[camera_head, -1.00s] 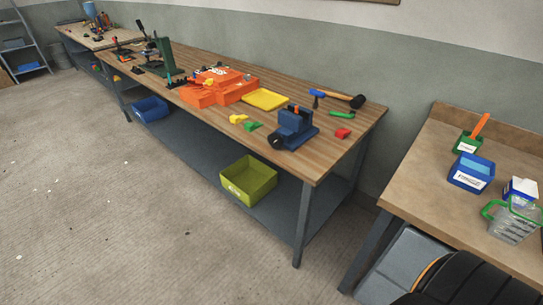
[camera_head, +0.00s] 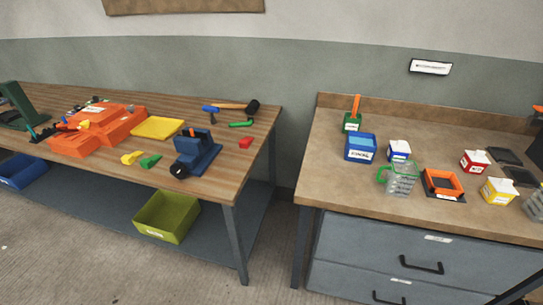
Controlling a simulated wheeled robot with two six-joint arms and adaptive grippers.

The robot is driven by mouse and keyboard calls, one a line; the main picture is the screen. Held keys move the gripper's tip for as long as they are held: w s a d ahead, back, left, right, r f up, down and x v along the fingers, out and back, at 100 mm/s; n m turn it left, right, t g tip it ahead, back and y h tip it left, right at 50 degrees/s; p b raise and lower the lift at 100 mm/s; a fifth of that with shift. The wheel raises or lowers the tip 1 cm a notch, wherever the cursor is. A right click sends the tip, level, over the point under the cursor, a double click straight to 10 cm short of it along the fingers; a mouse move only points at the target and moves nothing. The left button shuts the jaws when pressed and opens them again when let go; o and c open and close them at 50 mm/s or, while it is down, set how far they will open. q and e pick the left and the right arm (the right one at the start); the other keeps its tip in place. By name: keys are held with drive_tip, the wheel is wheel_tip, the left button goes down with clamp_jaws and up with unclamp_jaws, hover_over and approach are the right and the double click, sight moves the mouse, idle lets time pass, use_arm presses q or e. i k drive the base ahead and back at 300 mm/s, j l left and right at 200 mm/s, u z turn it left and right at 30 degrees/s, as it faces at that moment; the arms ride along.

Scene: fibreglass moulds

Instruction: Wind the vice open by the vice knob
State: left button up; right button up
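A dark blue vice (camera_head: 197,153) stands near the right end of the long wooden workbench (camera_head: 228,183). Its black vice knob (camera_head: 178,171) is at the front left of the vice, facing the bench's front edge. A small orange piece shows at the top of the vice; I cannot tell whether the jaws hold it. Neither of my grippers is in view.
An orange mould (camera_head: 112,125), yellow tray (camera_head: 157,128), mallet (camera_head: 250,107) and small coloured pieces lie on the workbench. A green bin (camera_head: 166,222) sits on its lower shelf. Right of a gap, a cabinet (camera_head: 430,228) with drawers carries boxes and a jug (camera_head: 401,180).

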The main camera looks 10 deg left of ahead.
sight(179, 171)
drive_tip(key=i+j+z, duration=0.1)
drive_tip(key=j+z, duration=0.15)
drive_tip(key=j, duration=0.2)
drive_tip(key=j+z, duration=0.55)
drive_tip(key=j, duration=0.35)
drive_tip(key=j+z, duration=0.25)
drive_tip(key=j, duration=0.2)
drive_tip(key=j+z, duration=0.25)
drive_tip(key=j, duration=0.2)
drive_tip(key=k+j+z, duration=0.15)
drive_tip(key=j+z, duration=0.15)
drive_tip(key=k+j+z, duration=0.25)
drive_tip(key=j, duration=0.25)
drive_tip(key=k+j+z, duration=0.1)
drive_tip(key=j+z, duration=0.15)
drive_tip(key=j, duration=0.15)
